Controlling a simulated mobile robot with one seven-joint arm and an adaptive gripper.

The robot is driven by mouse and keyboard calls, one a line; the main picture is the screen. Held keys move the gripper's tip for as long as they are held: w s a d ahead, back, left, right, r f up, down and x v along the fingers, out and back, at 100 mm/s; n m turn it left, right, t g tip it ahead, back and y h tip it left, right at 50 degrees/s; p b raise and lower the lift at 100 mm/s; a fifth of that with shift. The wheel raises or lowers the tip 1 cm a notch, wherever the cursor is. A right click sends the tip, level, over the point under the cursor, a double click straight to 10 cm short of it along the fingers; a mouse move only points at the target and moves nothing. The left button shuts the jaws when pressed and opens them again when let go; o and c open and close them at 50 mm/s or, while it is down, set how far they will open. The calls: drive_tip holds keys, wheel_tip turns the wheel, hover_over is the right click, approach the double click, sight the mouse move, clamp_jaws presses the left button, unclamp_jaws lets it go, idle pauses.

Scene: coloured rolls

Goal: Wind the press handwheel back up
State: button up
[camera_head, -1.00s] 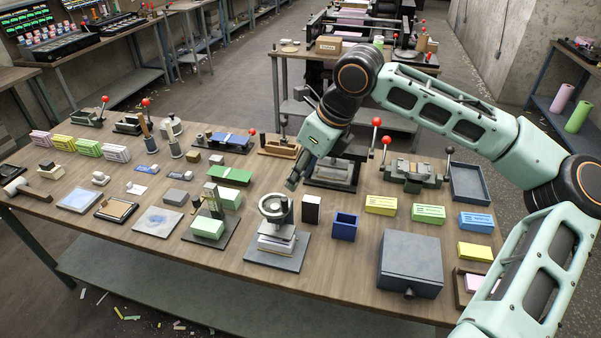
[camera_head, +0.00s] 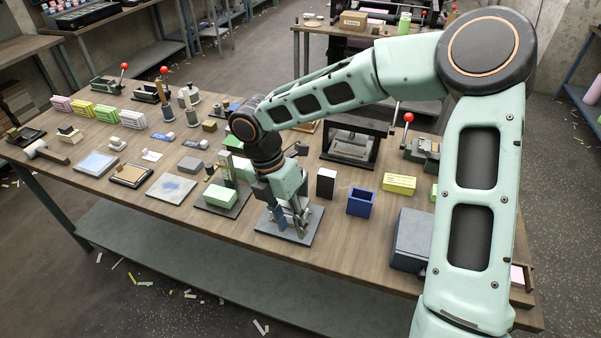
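The press stands on a grey base plate (camera_head: 267,227) near the front edge of the table, at the middle of the view. My gripper (camera_head: 294,222) points down right over the press. Its body and fingers cover most of the press, and the handwheel cannot be made out behind them. Pale and metallic parts of the press show around the fingers. I cannot tell whether the fingers touch the handwheel or whether they are open or shut.
A green block on a stand (camera_head: 220,195) is close on the left. A dark upright block (camera_head: 326,183) and a blue open box (camera_head: 361,202) stand close on the right. A grey box (camera_head: 410,240) is partly behind my arm. Bare wood lies in front.

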drive_tip(key=w+d+r+m+t+y+b, duration=0.1)
drive_tip(key=w+r+m+t+b, duration=0.15)
drive_tip(key=r+m, duration=0.95)
drive_tip(key=w+r+m+t+b, duration=0.25)
drive_tip(key=w+r+m, duration=0.2)
drive_tip(key=m, duration=1.55)
drive_tip(key=shift+t, duration=0.3)
drive_tip(key=x, duration=0.5)
drive_tip(key=p+x, duration=0.1)
drive_tip(key=x, duration=0.4)
drive_tip(key=shift+a+f, duration=0.2)
drive_tip(key=shift+f, duration=0.15)
drive_tip(key=shift+c, duration=0.3)
clamp_jaws()
